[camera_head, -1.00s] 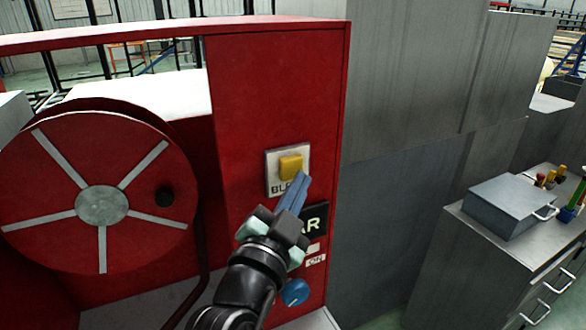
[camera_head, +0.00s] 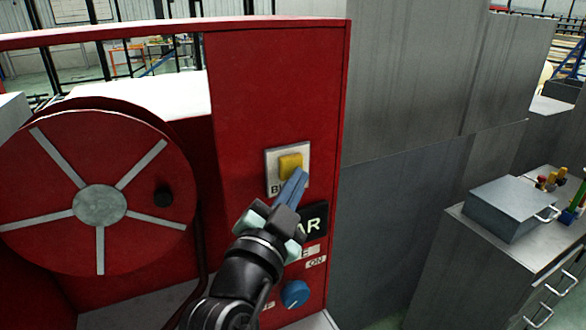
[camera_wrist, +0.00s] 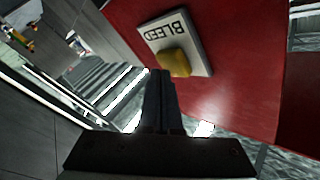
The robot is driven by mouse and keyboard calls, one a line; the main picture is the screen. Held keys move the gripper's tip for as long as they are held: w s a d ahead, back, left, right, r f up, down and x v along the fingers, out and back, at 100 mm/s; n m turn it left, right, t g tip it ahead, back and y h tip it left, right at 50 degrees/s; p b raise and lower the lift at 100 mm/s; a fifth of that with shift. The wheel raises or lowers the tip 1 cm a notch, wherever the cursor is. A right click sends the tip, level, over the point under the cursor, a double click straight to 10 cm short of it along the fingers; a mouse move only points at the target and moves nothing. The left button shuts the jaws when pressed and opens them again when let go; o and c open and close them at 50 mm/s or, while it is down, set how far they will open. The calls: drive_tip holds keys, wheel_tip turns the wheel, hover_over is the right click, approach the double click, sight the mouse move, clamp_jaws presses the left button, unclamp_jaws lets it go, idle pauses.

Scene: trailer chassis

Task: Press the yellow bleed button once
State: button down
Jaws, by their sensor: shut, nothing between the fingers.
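The yellow bleed button (camera_head: 290,165) sits on a pale square plate (camera_head: 273,160) on the red panel (camera_head: 275,90). My gripper (camera_head: 302,172) is shut and empty, with its blue-grey fingertips at the lower right edge of the button in the head view. The fingers cover part of the plate's lettering there. In the wrist view the button (camera_wrist: 175,63) shows just beyond the fingertips (camera_wrist: 161,72), and the plate reads BLEED. I cannot tell whether the fingertips touch the button.
Below the button are a black display (camera_head: 314,221) and a blue knob (camera_head: 295,293). A red hose reel (camera_head: 60,160) stands to the left. A grey cabinet with a metal box (camera_head: 503,207) and tools stands at the right.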

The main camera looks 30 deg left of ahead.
drive_tip(key=shift+w+a+b, duration=0.25)
drive_tip(key=shift+a+b, duration=0.15)
idle(0.4)
idle(0.4)
drive_tip(key=shift+s+d, duration=0.5)
drive_tip(key=shift+d, duration=0.25)
drive_tip(key=s+d, duration=0.1)
drive_tip(key=d, duration=0.1)
drive_tip(key=s+d, duration=0.2)
drive_tip(key=shift+p, duration=0.3)
idle(0.6)
drive_tip(key=s+d+r+n+t, duration=0.2)
drive_tip(key=d+r, duration=0.3)
drive_tip(key=r, duration=0.3)
drive_tip(key=s+d+r+n+t+h, duration=0.1)
drive_tip(key=s+d+r+n+t, duration=0.1)
drive_tip(key=s+d+r, duration=0.3)
drive_tip(key=s+d+r+n+t+h+b, duration=0.1)
drive_tip(key=s+d+r+n+t, duration=0.1)
drive_tip(key=r, duration=1.1)
drive_tip(key=s+d+t, duration=0.1)
drive_tip(key=d+t, duration=0.1)
drive_tip(key=d, duration=0.1)
drive_tip(key=shift+s+d+r, duration=0.15)
drive_tip(key=shift+s+r, duration=0.05)
